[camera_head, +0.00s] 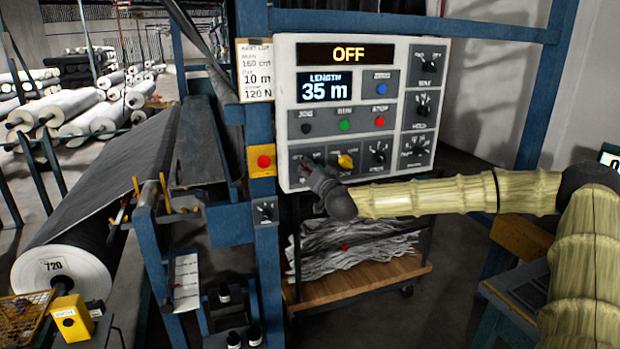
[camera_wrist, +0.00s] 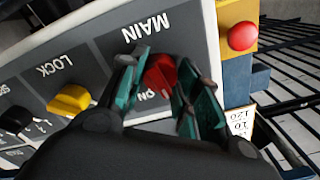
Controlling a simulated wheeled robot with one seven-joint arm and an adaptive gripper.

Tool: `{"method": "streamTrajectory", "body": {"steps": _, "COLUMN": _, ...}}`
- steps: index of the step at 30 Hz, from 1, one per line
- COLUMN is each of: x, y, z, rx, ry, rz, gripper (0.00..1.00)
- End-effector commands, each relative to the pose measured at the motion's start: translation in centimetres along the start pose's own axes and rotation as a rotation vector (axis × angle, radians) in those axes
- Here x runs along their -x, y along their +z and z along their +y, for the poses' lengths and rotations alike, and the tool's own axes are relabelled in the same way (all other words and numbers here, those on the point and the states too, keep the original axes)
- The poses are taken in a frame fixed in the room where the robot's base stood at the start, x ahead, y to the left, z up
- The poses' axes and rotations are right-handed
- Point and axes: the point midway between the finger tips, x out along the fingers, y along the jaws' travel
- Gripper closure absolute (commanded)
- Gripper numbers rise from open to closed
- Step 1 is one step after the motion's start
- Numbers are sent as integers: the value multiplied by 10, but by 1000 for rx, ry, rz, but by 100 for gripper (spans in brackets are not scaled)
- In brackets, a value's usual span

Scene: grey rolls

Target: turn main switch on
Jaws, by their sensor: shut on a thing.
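The main switch is a red knob (camera_wrist: 160,74) under the label MAIN in the wrist view. An ON mark shows beside it, partly covered. My gripper (camera_wrist: 162,92) has its teal fingers on both sides of the knob and is shut on it. In the head view my gripper (camera_head: 309,166) is at the lower left corner of the control panel (camera_head: 285,110) and hides the switch. The panel's top display (camera_head: 348,54) reads OFF in yellow. The knob's exact angle is hard to tell.
A yellow LOCK knob (camera_wrist: 70,99) sits beside the main switch. A red button on a yellow box (camera_head: 263,161) is just left of the panel. A blue post (camera_head: 253,110) stands there too. A cart (camera_head: 365,278) with grey cloth is below.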

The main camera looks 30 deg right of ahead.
Motion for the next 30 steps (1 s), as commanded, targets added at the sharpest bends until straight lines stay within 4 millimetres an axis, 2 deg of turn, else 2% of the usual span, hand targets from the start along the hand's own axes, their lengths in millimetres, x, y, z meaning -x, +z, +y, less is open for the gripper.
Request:
{"method": "streamTrajectory", "body": {"steps": 18, "x": -1, "y": 2, "z": 2, "rx": -580, "ry": -2, "rz": 5, "gripper": 91}}
{"method": "streamTrajectory", "body": {"steps": 30, "x": -1, "y": 0, "z": 1, "rx": -862, "ry": -2, "rz": 4, "gripper": 91}}
